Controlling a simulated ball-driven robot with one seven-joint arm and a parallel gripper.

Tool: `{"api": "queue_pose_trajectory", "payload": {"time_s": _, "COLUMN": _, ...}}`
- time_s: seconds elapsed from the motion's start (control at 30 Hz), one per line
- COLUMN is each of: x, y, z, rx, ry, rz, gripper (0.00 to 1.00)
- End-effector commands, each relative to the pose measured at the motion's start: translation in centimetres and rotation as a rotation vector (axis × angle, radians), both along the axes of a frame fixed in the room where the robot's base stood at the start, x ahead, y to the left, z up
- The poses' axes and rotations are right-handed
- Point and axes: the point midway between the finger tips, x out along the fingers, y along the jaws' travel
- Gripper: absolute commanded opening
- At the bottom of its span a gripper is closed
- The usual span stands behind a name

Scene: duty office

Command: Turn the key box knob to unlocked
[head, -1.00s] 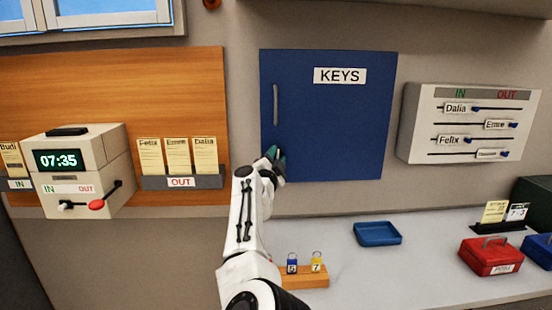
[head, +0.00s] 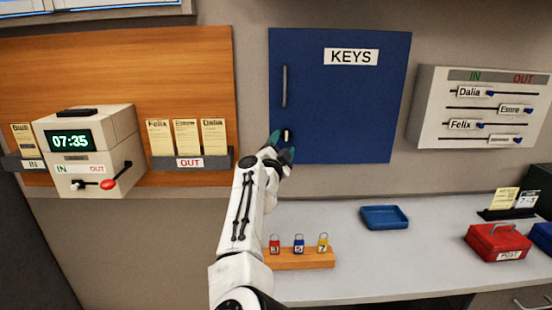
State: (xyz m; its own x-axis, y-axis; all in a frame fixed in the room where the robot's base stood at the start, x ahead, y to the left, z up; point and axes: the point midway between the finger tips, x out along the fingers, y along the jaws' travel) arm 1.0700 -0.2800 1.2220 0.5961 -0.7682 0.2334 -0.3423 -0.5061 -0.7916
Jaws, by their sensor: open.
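The blue key box (head: 345,95) hangs on the wall with a "KEYS" label and a grey vertical handle (head: 284,86) on the left of its door. A small dark knob with a light strip (head: 287,135) shows below the handle. My gripper (head: 281,146) is open, its teal-tipped fingers close around or just in front of the knob. I cannot tell whether the fingers touch it. The knob's lower part is hidden by the fingers, and its exact setting is too small to read.
Below is a grey counter with a wooden rack (head: 303,260) of numbered key tags, a blue tray (head: 384,217) and a red cash box (head: 498,243). A time clock (head: 88,150) and card racks are at left. An IN/OUT slider board (head: 478,108) hangs at right.

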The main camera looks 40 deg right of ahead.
Motion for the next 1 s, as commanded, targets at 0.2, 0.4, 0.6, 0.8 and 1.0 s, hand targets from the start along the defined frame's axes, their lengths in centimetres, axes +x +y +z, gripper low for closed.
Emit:
{"api": "queue_pose_trajectory", "payload": {"time_s": 0.2, "x": -2.2, "y": 3.2, "z": -1.0, "rx": 0.0, "ry": -0.001, "rz": 0.002, "gripper": 0.62}}
{"api": "queue_pose_trajectory", "payload": {"time_s": 0.4, "x": -3.7, "y": 5.0, "z": -1.6, "rx": 0.0, "ry": 0.0, "rz": 0.001, "gripper": 0.62}}
{"api": "queue_pose_trajectory", "payload": {"time_s": 0.6, "x": -4.3, "y": 5.7, "z": -1.8, "rx": 0.0, "ry": 0.0, "rz": 0.0, "gripper": 0.62}}
{"api": "queue_pose_trajectory", "payload": {"time_s": 0.8, "x": -4.4, "y": 5.7, "z": -1.8, "rx": 0.0, "ry": 0.001, "rz": 0.001, "gripper": 0.62}}
{"api": "queue_pose_trajectory", "payload": {"time_s": 1.0, "x": -4.4, "y": 5.7, "z": -1.8, "rx": 0.0, "ry": 0.001, "rz": 0.001, "gripper": 0.62}}
